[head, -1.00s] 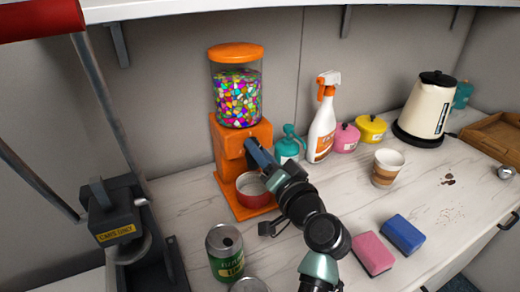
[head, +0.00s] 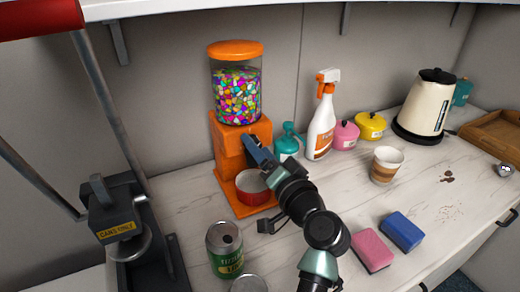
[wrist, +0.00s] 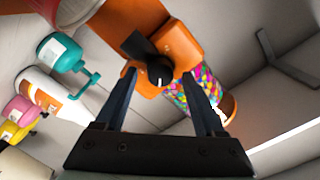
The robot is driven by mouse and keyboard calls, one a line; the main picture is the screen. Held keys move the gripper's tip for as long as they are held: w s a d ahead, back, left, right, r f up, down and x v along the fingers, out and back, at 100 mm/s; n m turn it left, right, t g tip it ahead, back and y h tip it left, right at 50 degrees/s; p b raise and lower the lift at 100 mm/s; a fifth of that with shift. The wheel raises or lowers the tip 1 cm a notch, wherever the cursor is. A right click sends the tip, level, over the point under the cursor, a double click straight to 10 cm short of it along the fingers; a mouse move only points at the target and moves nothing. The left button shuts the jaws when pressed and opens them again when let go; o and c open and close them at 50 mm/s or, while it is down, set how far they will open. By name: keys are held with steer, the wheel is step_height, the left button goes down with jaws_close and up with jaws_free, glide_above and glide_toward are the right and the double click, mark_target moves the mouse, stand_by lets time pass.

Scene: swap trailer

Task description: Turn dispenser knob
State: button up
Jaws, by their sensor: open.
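The orange candy dispenser (head: 228,137) stands against the back wall, its clear jar full of colourful candies. A red bowl (head: 250,190) sits on its base below the outlet. My gripper (head: 252,145) is at the dispenser's front, and its jaws hide the knob in the head view. In the wrist view the dark knob (wrist: 146,52) shows on the orange body, roughly between the tips of my open gripper (wrist: 161,75). The jaws are apart and hold nothing. I cannot tell whether a finger touches the knob.
A teal bottle (head: 288,141), a spray bottle (head: 321,122), a pink pot (head: 345,135) and a yellow pot (head: 370,126) stand right of the dispenser. A paper cup (head: 386,166), sponges (head: 371,250) and a green can (head: 225,250) are nearer. A can crusher (head: 115,220) stands left.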

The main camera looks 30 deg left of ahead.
steer(key=b+v, duration=0.1)
steer(key=v, duration=1.2)
